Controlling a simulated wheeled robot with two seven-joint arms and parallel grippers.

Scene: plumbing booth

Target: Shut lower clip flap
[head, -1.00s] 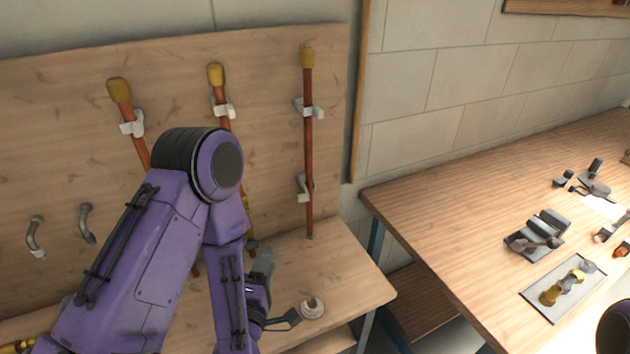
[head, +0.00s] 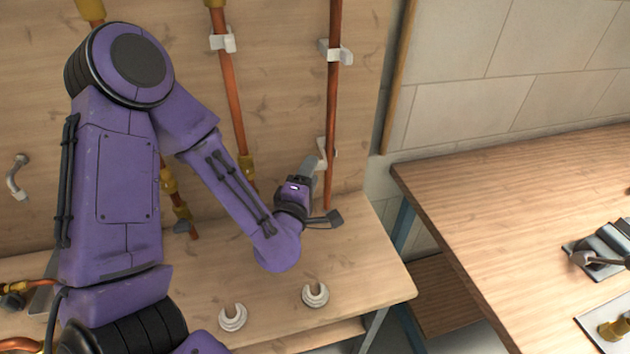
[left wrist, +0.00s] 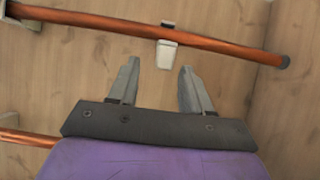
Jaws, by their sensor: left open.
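The right copper pipe (head: 334,100) stands upright against the wooden back panel. Its lower clip (head: 322,150) is white and partly hidden behind my left gripper (head: 324,192). In the left wrist view the pipe (left wrist: 220,46) crosses the top, and the clip's white flap (left wrist: 167,57) sticks out from it toward my gripper, apparently open. My left gripper (left wrist: 158,76) is open and empty. The flap lies ahead of the gap between its fingers, nearer the left fingertip, with no clear contact. My right gripper is not in view.
The upper clip (head: 335,52) holds the same pipe higher up. The middle pipe (head: 232,95) stands to the left, behind my arm. Two loose white clips (head: 232,318) (head: 316,295) lie on the bench ledge (head: 375,275). A wooden table (head: 510,190) with parts stands at the right.

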